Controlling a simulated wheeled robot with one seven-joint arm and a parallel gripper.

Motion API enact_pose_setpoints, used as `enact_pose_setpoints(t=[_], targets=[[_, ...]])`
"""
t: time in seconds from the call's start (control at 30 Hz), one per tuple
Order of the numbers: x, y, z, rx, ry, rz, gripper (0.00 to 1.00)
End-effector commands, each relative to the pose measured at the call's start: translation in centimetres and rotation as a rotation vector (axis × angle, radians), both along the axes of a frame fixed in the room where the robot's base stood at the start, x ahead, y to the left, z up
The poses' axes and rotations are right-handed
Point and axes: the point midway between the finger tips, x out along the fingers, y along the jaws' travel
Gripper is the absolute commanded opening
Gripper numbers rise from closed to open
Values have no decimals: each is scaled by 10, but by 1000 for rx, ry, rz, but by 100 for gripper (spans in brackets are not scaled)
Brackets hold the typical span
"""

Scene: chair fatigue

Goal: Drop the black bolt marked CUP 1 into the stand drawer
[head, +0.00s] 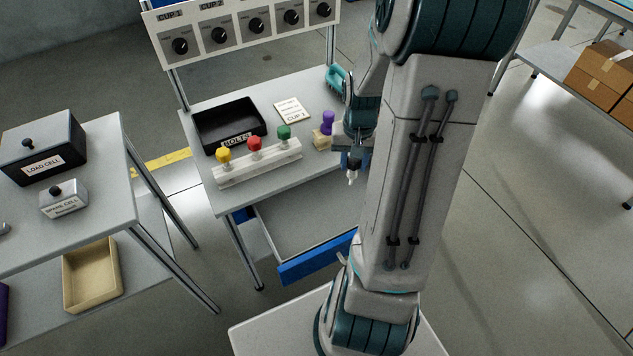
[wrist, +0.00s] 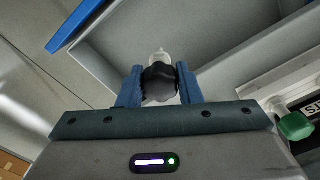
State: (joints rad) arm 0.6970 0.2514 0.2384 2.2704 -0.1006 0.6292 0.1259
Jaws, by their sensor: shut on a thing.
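My gripper (head: 353,160) is shut on a black-headed bolt (wrist: 159,84) with a pale tip. In the wrist view the two blue fingers sit on either side of its black head; no marking on it is readable. In the head view only the pale tip of the bolt (head: 352,178) shows clearly below the fingers. The stand drawer (head: 290,235) is pulled open, with a grey inside and a blue front (head: 318,258). The gripper is above the drawer's right part in the head view. In the wrist view the drawer's grey inside (wrist: 205,35) lies behind the bolt.
On the stand top are a black BOLTS tray (head: 203,137), a white rack (head: 257,163) with yellow, red and green knobs, a purple-topped piece (head: 327,122) and a CUP 1 card (head: 292,111). A dial panel (head: 247,30) rises behind. A side table (head: 100,190) stands left.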

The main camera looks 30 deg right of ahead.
Motion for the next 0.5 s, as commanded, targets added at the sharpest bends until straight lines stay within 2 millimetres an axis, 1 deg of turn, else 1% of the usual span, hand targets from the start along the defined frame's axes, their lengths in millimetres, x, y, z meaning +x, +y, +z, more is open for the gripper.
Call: enact_pose_setpoints(t=[0.03, 0.23, 0.3, 0.4, 0.5], targets=[[7, 13, -10, 3, 2, 9, 12], [30, 51, -37, 2, 2, 7, 12], [36, 60, -44, 2, 1, 4, 12], [42, 69, -50, 1, 2, 2, 12], [44, 74, -53, 0, 1, -1, 12]])
